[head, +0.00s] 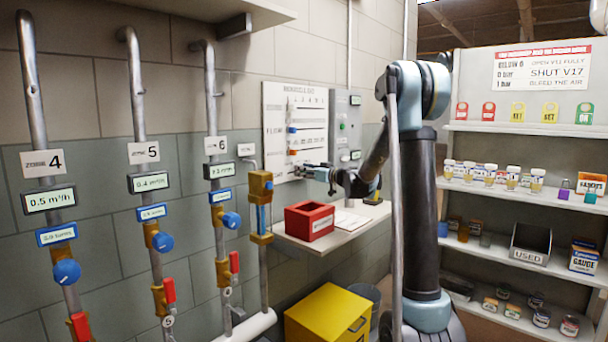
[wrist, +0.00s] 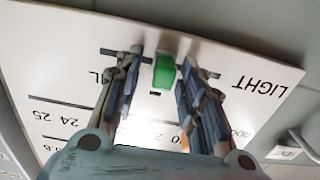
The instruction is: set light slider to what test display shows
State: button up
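The green light slider knob (wrist: 164,72) sits at a slot on the white panel, beside the printed word LIGHT, which appears upside down in the wrist view. My gripper (wrist: 160,78) is open, with one finger on each side of the knob. A gap shows at the left finger; contact at the right finger is unclear. In the head view my gripper (head: 305,172) is at the lower part of the white slider panel (head: 270,120), and the green knob cannot be made out there. A grey box (head: 343,115) beside the panel carries small displays (head: 355,100); their readings are too small to read, and which is the test display is unclear.
Blue (head: 292,129) and orange-red (head: 292,152) knobs show higher on the panel. A red box (head: 309,222) stands on the ledge (head: 345,228) below my gripper. A yellow cabinet (head: 325,312) is underneath. Pipes with valves line the left wall; loaded shelves stand right.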

aim_at(288, 171)
grip_shut()
jog(key=shift+a, duration=0.1)
jog(key=s+a, duration=0.3)
jog(key=s, duration=0.2)
jog(key=shift+a, duration=0.4)
grip_release()
